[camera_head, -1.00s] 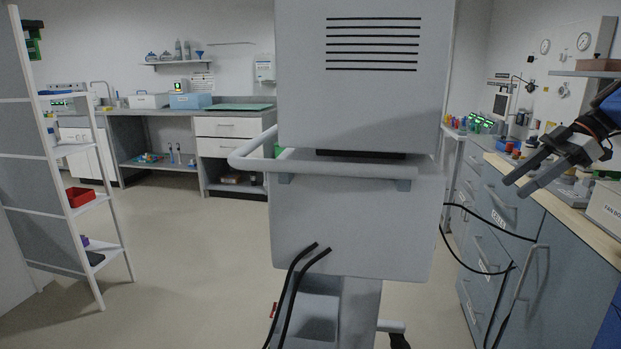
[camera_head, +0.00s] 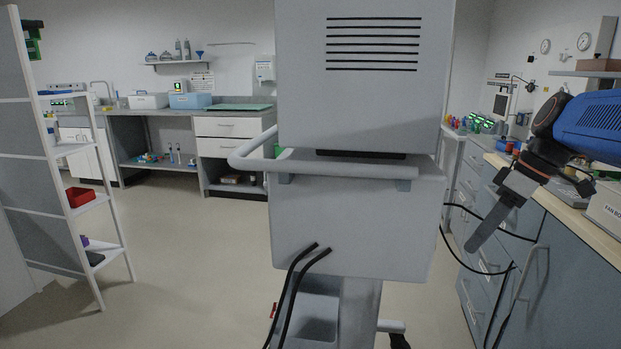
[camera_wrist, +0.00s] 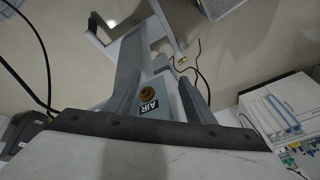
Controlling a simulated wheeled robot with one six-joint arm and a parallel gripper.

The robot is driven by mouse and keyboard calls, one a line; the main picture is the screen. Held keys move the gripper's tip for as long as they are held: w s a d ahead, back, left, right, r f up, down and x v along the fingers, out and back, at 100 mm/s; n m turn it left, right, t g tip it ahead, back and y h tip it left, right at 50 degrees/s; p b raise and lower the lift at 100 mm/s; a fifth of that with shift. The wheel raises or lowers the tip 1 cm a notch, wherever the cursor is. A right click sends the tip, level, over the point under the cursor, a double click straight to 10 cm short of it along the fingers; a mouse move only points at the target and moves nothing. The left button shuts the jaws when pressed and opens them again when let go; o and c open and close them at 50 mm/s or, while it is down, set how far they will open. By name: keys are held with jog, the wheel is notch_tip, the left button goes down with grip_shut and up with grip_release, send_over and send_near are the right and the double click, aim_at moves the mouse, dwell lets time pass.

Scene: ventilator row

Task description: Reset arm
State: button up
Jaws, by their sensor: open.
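My gripper (camera_head: 487,226) is at the right of the head view, in front of the grey drawer cabinet (camera_head: 508,215), with its fingers pointing down and to the left. The fingers overlap there, so the gap between them is hidden. In the wrist view my gripper (camera_wrist: 158,75) shows two grey fingers spread apart, with nothing held between them. Behind and below them a label reading AIR (camera_wrist: 149,106) and a round brass-coloured fitting show. I cannot tell how far they are from the fingertips.
A large grey ventilator cart (camera_head: 350,225) with a handle rail stands in the middle, close to me. Black hoses (camera_head: 490,268) hang between it and the cabinet. A white shelf rack (camera_head: 85,205) stands at the left. Floor (camera_head: 190,270) is clear between rack and cart.

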jog(key=s+a+f+m+t+h, duration=0.1)
jog(key=s+f+m, duration=0.3)
jog(key=s+f, duration=0.4)
jog(key=s+a+f+m+t+h, duration=0.2)
jog(key=s+a+f+m+h, duration=0.1)
jog(key=s+f, duration=0.4)
jog(key=shift+s+a+f+m, duration=0.4)
jog(key=shift+a+f+m, duration=0.05)
jog(key=shift+a+m, duration=0.4)
